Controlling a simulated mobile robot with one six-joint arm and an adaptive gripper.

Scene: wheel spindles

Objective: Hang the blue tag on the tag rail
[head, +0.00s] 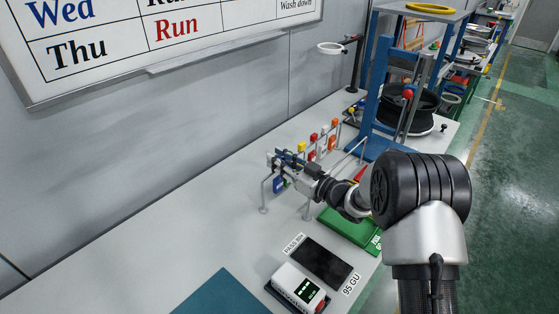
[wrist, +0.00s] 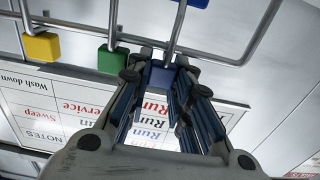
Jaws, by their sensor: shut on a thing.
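The blue tag (head: 280,185) is at my gripper (head: 275,164), at the near left end of the tag rail (head: 264,193). In the wrist view my gripper (wrist: 160,82) is shut on a blue block (wrist: 161,73), the tag's top piece. A thin metal stem runs from this block toward a blue plate (wrist: 190,3) cut off at the picture's edge. The wrist picture is upside down. The bent metal rail (wrist: 250,45) passes close to the stem; I cannot tell whether the tag rests on it.
Beside the held block are a green block (wrist: 112,60) and a yellow block (wrist: 40,48). Other tags, including an orange one (head: 333,142), hang farther along. A green tray (head: 346,228), black pad (head: 321,262) and white meter (head: 298,288) lie nearer. A blue frame (head: 375,100) stands behind.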

